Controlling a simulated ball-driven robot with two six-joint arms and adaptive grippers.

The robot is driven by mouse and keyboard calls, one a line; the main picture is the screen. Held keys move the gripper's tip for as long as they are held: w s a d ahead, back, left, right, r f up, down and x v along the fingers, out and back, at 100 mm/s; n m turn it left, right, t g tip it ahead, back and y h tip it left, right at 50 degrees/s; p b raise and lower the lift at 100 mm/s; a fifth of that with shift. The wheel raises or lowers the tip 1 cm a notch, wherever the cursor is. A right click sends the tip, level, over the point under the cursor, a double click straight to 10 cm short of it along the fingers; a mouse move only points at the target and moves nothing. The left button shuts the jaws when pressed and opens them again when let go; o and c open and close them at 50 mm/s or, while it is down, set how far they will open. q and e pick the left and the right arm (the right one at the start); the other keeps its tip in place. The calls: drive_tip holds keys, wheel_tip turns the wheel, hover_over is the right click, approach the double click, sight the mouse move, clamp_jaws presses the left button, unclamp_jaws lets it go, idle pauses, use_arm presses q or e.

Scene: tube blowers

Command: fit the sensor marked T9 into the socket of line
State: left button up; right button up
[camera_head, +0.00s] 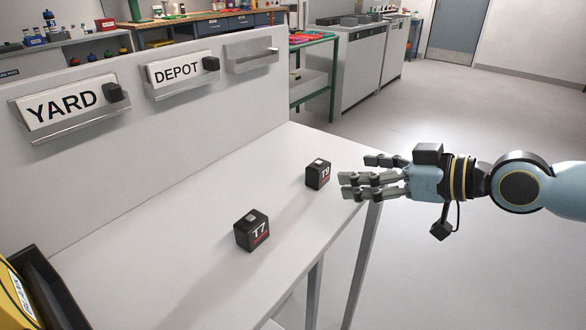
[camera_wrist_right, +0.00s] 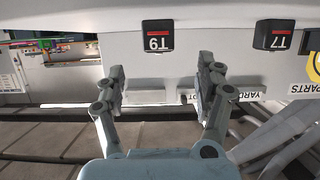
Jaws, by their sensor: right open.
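The sensor marked T9 (camera_head: 318,174) is a small black cube with a pale square on top. It sits upright on the white table near its right edge; the wrist view shows it too (camera_wrist_right: 158,35). A similar cube marked T7 (camera_head: 252,231) stands nearer. My right gripper (camera_head: 357,175) is open and empty, just right of T9 and apart from it. In the wrist view its fingers (camera_wrist_right: 162,75) are spread, with T9 beyond the gap. The upright panel carries holders labelled YARD (camera_head: 62,103) and DEPOT (camera_head: 175,71), each with a black block at its right end.
A third holder (camera_head: 251,56) on the panel has no card. A yellow and black object (camera_head: 20,295) stands at the near left corner. The white table (camera_head: 150,265) is otherwise clear. Benches and grey cabinets (camera_head: 355,60) stand behind, with open floor at right.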

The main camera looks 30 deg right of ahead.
sight(326, 169)
drive_tip(key=b+x, duration=0.1)
drive_tip(key=x, duration=0.3)
drive_tip(key=shift+w+f+b, duration=0.15)
drive_tip(key=shift+f+b, duration=0.05)
drive_tip(key=shift+b, duration=0.15)
drive_tip(key=shift+b+x, duration=0.45)
drive_tip(key=shift+x, duration=2.35)
drive_tip(key=shift+r, duration=0.2)
drive_tip(key=c, duration=1.3)
drive_tip(key=shift+r, duration=0.1)
